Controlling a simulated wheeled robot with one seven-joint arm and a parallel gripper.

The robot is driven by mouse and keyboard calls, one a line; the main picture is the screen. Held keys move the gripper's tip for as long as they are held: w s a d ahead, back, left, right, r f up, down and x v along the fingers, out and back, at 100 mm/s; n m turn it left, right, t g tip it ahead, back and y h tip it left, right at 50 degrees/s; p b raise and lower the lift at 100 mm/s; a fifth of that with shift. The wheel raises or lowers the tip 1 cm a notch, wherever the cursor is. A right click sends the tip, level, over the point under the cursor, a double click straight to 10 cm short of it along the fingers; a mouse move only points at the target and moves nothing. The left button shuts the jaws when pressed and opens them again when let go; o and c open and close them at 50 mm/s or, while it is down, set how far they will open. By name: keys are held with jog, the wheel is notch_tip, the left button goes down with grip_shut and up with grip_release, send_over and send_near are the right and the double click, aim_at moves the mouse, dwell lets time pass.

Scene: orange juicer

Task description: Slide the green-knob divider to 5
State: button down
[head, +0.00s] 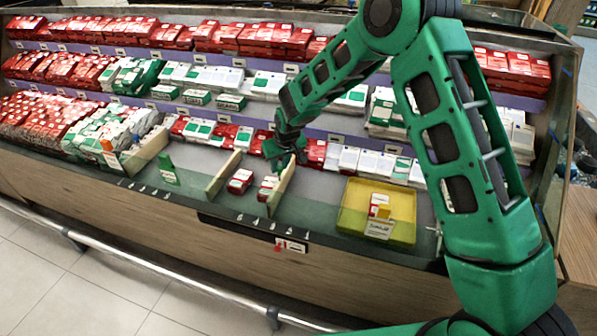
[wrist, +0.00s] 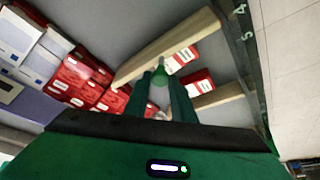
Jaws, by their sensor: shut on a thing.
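The divider in my grip is a pale wooden board. It stands upright across the shelf in the head view (head: 284,186) and runs diagonally in the wrist view (wrist: 196,35). Its green knob (wrist: 159,76) shows between my fingers in the wrist view. My gripper (wrist: 161,88) is shut on the knob; in the head view it (head: 285,160) reaches down at the board's back end. In the wrist view the board's front end lies close to the front-edge mark 4 (wrist: 240,10), with the mark 5 (wrist: 247,37) just below. The numbers in the head view are too small to read surely.
A second wooden divider (head: 222,173) stands to the left, with red boxes (head: 240,180) between the two. A yellow tray (head: 348,215) with small boxes is to the right. A small green item (head: 166,168) stands further left. Red and white boxes line the back.

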jog(key=w+a, duration=0.3)
jog(key=a, duration=0.5)
jog(key=shift+w+a, duration=0.3)
jog(key=shift+a, duration=0.1)
jog(key=shift+r, duration=0.15)
jog(key=c, duration=1.5)
grip_release()
jog(key=v, duration=1)
jog(key=shift+s+r, duration=0.2)
jog(key=shift+d, duration=0.15)
